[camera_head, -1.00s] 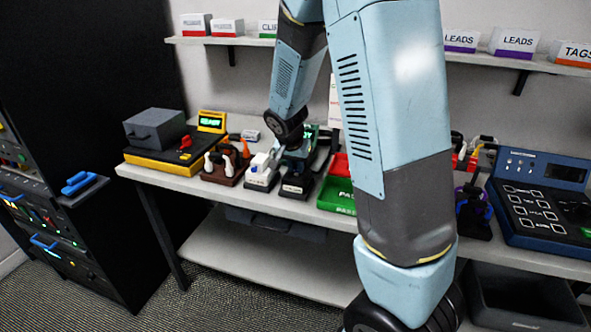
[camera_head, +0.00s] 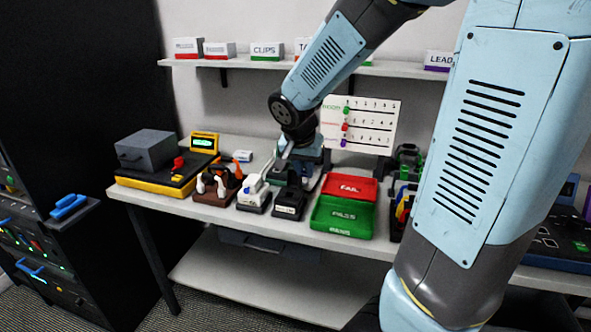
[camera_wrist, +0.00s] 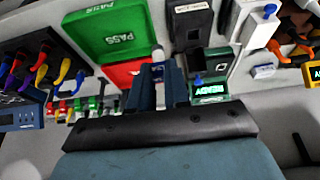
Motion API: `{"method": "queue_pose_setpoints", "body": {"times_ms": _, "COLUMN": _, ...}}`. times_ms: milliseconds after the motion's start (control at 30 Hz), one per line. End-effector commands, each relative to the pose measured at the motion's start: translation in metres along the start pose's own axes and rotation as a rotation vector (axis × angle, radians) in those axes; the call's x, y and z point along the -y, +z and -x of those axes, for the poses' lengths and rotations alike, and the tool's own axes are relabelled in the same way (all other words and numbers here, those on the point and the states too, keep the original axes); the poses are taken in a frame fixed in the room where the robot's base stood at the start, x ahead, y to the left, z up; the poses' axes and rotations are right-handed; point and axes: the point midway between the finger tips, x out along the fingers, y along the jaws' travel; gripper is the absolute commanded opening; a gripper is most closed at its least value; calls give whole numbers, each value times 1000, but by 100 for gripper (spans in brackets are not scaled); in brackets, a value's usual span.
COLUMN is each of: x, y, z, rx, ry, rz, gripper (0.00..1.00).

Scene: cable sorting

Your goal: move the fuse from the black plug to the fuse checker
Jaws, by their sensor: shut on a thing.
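My gripper (camera_wrist: 158,74) is shut on a small pale piece, the fuse (camera_wrist: 158,68), between its dark blue fingers in the wrist view. The fuse checker (camera_wrist: 209,68), a dark green box with a lit READY screen, stands just right of the fingers there. In the head view my gripper (camera_head: 292,153) is above the back of the bench, partly hiding the checker. The black plug (camera_head: 288,204) stands at the bench front; it also shows at the top of the wrist view (camera_wrist: 193,24). The fuse is too small to make out in the head view.
A white plug (camera_head: 252,196) stands left of the black plug. The red FAIL tray (camera_head: 350,188) and green PASS tray (camera_head: 342,217) are on the right. A yellow tester (camera_head: 160,180) is far left. A pegged board (camera_head: 362,125) stands behind.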

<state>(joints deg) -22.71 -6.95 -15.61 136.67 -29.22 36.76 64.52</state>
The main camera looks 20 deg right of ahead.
Motion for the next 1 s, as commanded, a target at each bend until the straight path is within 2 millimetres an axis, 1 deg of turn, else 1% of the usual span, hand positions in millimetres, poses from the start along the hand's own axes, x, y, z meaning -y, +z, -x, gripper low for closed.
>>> {"method": "queue_pose_setpoints", "body": {"times_ms": 33, "x": -5, "y": 3, "z": 6, "rx": -2, "ry": -3, "rz": -1, "gripper": 0}}
{"method": "queue_pose_setpoints", "body": {"times_ms": 200, "x": -18, "y": 13, "z": 18, "rx": -1, "ry": -2, "rz": -1, "gripper": 0}}
{"method": "queue_pose_setpoints", "body": {"times_ms": 433, "x": -27, "y": 20, "z": 28, "rx": -1, "ry": -1, "rz": 0, "gripper": 0}}
{"method": "queue_pose_setpoints", "body": {"times_ms": 1000, "x": -28, "y": 12, "z": 52, "rx": -1, "ry": -1, "rz": -1, "gripper": 0}}
